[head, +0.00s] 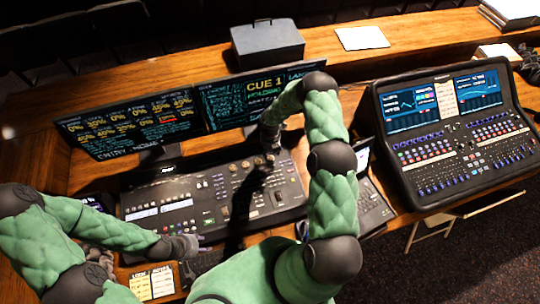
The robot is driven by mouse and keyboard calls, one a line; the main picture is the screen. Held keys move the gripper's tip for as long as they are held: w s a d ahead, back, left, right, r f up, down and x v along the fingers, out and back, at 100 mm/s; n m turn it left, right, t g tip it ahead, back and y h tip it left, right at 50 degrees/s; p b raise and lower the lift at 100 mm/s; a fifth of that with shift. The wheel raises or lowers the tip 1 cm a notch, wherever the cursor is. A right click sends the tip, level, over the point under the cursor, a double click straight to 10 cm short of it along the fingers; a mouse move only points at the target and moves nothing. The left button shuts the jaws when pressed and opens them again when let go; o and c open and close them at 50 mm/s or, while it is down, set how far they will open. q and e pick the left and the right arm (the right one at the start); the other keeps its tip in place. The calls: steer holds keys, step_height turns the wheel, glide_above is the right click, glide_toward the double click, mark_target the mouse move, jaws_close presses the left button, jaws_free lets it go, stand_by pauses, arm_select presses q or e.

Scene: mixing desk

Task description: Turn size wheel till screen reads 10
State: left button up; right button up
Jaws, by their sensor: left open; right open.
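The lighting desk (215,215) is a black console with buttons, faders and small knobs. I cannot tell which of its controls is the size wheel. Behind it, the left monitor (130,122) shows several yellow percentage values, one boxed in red, too small to read surely. The right monitor (235,103) shows "CUE 1" and is partly hidden by my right arm. My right gripper (270,145) is open over the back right part of the desk and hides what is beneath it. My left gripper (192,245) is open at the desk's front left edge.
A mixing console (455,150) with lit screens stands at the right. A laptop (368,200) sits beside the desk, partly behind my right arm. Cue cards (152,283) lie at the front left. A dark box (267,43) and paper (362,38) lie on the back ledge.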

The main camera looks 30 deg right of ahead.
mark_target(271, 158)
steer(key=shift+f+p, duration=0.3)
steer(key=shift+f, duration=2.2)
steer(key=shift+s, duration=0.1)
steer(key=c, duration=1.2)
